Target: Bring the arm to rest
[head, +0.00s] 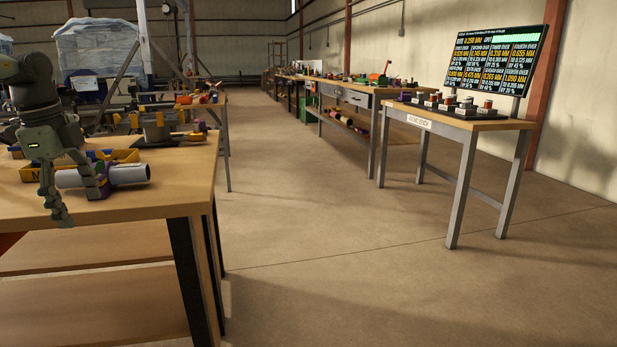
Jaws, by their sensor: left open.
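My left gripper (78,198) hangs at the left over the front part of a wooden workbench (160,196), pointing down. Its fingers are spread, and I see nothing between them. Part of the arm above it shows at the left edge. A grey-white pipe (128,174) lies just behind and to the right of the fingers, with a purple part near them. I cannot tell whether a finger touches it. My right gripper is not in view.
A gauge bench (460,122) with small blocks and a screen (493,60) stands at the right. The floor (330,235) between the benches is clear.

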